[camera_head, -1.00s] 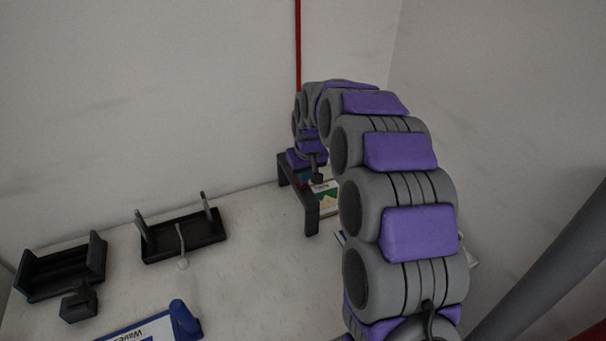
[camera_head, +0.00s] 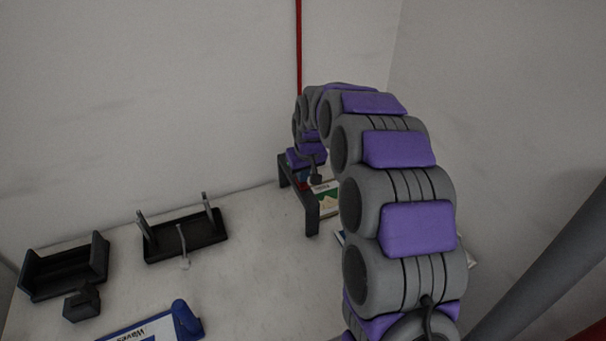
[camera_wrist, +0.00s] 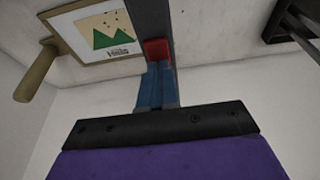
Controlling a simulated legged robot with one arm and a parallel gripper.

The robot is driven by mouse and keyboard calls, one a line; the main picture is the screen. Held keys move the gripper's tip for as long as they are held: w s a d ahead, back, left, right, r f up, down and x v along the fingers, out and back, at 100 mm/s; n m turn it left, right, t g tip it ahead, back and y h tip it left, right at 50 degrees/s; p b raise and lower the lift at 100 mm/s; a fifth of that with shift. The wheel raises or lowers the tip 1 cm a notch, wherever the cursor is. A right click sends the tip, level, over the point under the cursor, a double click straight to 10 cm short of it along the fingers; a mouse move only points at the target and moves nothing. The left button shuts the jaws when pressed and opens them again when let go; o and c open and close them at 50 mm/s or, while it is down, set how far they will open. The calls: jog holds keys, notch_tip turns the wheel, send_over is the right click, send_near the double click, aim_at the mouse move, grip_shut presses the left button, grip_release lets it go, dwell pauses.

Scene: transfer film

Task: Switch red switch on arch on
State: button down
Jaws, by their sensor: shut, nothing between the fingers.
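The arch (camera_head: 312,213) is a dark grey frame standing on the table near the back wall, left of my arm. In the wrist view its grey beam (camera_wrist: 150,14) runs down from the top edge. The red switch (camera_wrist: 156,48) sits on that beam, with its red body in clear view. It shows only as a small red patch (camera_head: 304,186) in the head view. My gripper (camera_wrist: 158,68) is shut and empty, with its blue fingers just below the switch in the wrist view. I cannot tell whether they touch it. My wrist hides part of the arch in the head view.
A framed picture with green mountains (camera_wrist: 108,35) lies beside the arch, near a tan cylindrical handle (camera_wrist: 36,72). A black tray with upright posts (camera_head: 185,238) and a black holder (camera_head: 65,268) stand left. A blue-edged board (camera_head: 160,329) lies in front. Bare table separates these from the arch.

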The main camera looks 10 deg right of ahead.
aim_at(303, 185)
jog(key=shift+r, duration=0.4)
jog(key=p+v, duration=0.1)
jog(key=v, duration=0.1)
jog(key=p+v, duration=0.1)
jog(key=shift+w+a+r, duration=0.1)
jog(key=shift+a+r, duration=0.05)
jog(key=shift+r, duration=0.3)
jog(key=s+d+r+p, duration=0.1)
jog(key=s+r, duration=0.4)
jog(key=r, duration=0.2)
jog(key=shift+s+r, duration=0.2)
jog(key=shift+r, duration=0.05)
jog(key=shift+d, duration=0.1)
jog(key=s+f+m+g, duration=0.1)
jog(key=s+f+g, duration=0.1)
jog(key=s, duration=1.8)
jog(key=s+f+m+g, duration=0.1)
jog(key=s+f+g, duration=0.1)
jog(key=s, duration=1.8)
jog(key=shift+a+g+h, duration=0.3)
jog(key=shift+a+g, duration=0.15)
jog(key=shift+g, duration=0.15)
